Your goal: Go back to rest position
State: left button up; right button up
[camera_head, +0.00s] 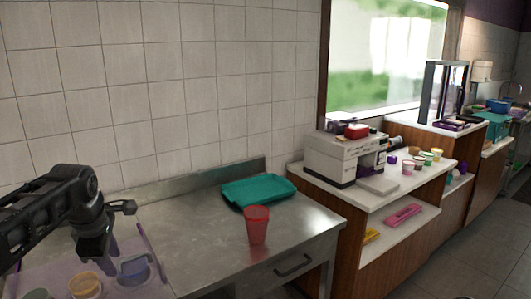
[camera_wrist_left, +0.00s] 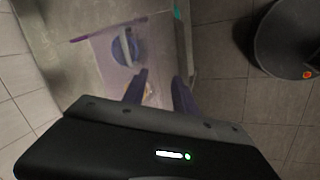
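My left gripper (camera_head: 108,262) points down at the lower left of the head view, above the left end of the steel counter (camera_head: 195,245). In the left wrist view its two dark fingers (camera_wrist_left: 159,92) stand apart with nothing held between them. A translucent purple-edged topping case with a blue container (camera_head: 134,268) and an orange-brown container (camera_head: 85,286) lies below and beside the gripper. The blue container also shows in the left wrist view (camera_wrist_left: 126,50). My right gripper is in neither view.
A red cup (camera_head: 257,226) stands upright on the counter, in front of a teal tray (camera_head: 240,195). A white machine (camera_head: 335,160) and several small cups stand on the white-topped unit to the right. The middle of the steel counter is clear. A tiled wall (camera_head: 150,90) closes the back.

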pick_arm(q)
jog(key=w+d+f+m+t+h, duration=0.1)
jog(key=w+d+f+m+h, duration=0.15)
jog(key=d+f+m, duration=0.7)
jog(key=w+d+f+m+t+h, duration=0.1)
jog(key=w+d+f+m, duration=0.25)
jog(key=d+f, duration=0.6)
jog(key=s+d+f+m+g+h, duration=0.1)
jog(key=s+d+f+m, duration=0.25)
jog(key=s+f, duration=0.65)
jog(key=s+d+f+m+g, duration=0.1)
jog(key=s+d+f+m, duration=0.25)
jog(key=s+f, duration=0.6)
jog(key=s+d+f+g, duration=0.1)
jog(key=s+d+f, duration=0.1)
jog(key=s+f, duration=0.2)
jog(key=s+d+f+n+g, duration=0.1)
jog(key=s+f, duration=0.3)
jog(key=s, duration=0.5)
jog(key=shift+s+d+g+h, duration=0.15)
jog(key=shift+d+g+h, duration=0.3)
jog(key=shift+d+g, duration=0.2)
